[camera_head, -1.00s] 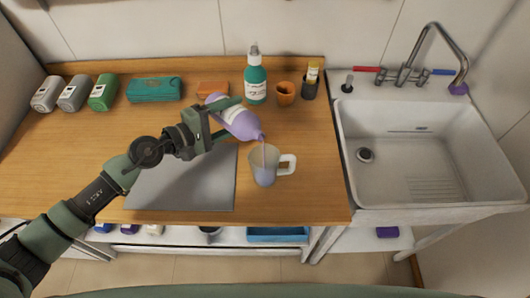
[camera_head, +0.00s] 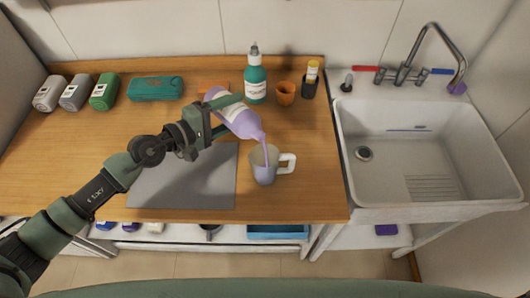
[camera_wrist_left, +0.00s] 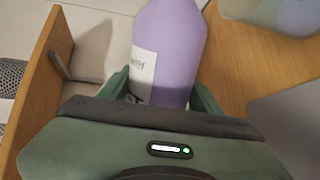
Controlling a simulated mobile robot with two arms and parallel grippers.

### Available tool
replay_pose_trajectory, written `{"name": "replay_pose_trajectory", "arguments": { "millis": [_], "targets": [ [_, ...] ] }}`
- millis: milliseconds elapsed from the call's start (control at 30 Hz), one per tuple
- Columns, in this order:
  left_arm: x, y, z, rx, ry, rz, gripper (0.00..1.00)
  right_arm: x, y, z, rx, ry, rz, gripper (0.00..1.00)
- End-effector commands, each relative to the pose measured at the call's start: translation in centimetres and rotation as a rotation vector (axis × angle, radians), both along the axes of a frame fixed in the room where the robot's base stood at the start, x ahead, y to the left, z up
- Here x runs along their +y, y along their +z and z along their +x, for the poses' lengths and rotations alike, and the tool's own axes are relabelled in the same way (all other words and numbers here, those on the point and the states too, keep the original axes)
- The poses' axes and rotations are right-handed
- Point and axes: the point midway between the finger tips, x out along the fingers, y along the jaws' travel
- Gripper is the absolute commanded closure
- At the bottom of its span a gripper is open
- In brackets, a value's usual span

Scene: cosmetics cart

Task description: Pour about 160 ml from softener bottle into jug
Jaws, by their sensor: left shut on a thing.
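The purple softener bottle (camera_head: 243,122) is tilted steeply in the head view, its neck down to the right over the jug. A thin purple stream (camera_head: 264,145) runs from its mouth into the jug. The clear jug (camera_head: 262,172) with a white handle stands upright on the counter, and purple liquid shows in it. My left gripper (camera_head: 222,115) is shut on the bottle's body. In the left wrist view the bottle (camera_wrist_left: 172,50) sits between the fingers, its white label partly visible, and part of the jug (camera_wrist_left: 275,12) shows at upper right. My right gripper is not in view.
A teal pump bottle (camera_head: 256,82), an orange cup (camera_head: 286,93) and a dark holder (camera_head: 309,87) stand behind the jug. A grey mat (camera_head: 180,185) lies left of the jug. The sink (camera_head: 420,160) is at right. Free wood lies at left.

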Motion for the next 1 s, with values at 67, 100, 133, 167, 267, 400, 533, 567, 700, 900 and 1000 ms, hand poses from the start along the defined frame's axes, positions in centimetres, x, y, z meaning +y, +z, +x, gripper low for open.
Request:
{"name": "replay_pose_trajectory", "arguments": {
  "millis": [67,100,133,167,267,400,533,567,700,900,1000],
  "targets": [
    [-0.01,0.29,0.06,-0.006,0.000,0.000,1.00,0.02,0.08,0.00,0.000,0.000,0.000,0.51],
    [-0.01,0.31,0.06,-0.007,0.001,0.001,1.00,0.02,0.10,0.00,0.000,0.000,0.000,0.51],
    [-0.01,0.33,0.06,-0.008,0.001,0.002,1.00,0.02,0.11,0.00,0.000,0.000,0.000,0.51],
    [-0.01,0.33,0.06,-0.009,0.001,0.003,1.00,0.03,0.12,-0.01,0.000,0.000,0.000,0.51],
    [-0.01,0.36,0.05,-0.011,0.001,0.005,1.00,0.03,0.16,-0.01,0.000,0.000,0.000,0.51],
    [-0.01,0.41,0.05,-0.014,0.001,0.007,1.00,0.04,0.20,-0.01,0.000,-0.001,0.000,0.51],
    [-0.01,0.46,0.05,-0.017,0.000,0.010,1.00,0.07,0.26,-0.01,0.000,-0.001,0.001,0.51],
    [-0.01,0.48,0.05,-0.018,0.001,0.011,1.00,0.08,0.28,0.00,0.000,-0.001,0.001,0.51],
    [-0.01,0.56,0.05,-0.023,0.001,0.014,1.00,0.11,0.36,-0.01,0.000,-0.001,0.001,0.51],
    [-0.01,0.68,0.05,-0.031,0.001,0.022,1.00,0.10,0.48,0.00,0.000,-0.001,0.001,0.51],
    [-0.01,0.74,0.06,-0.035,0.001,0.025,1.00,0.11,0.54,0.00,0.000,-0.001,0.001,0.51]
  ]
}}
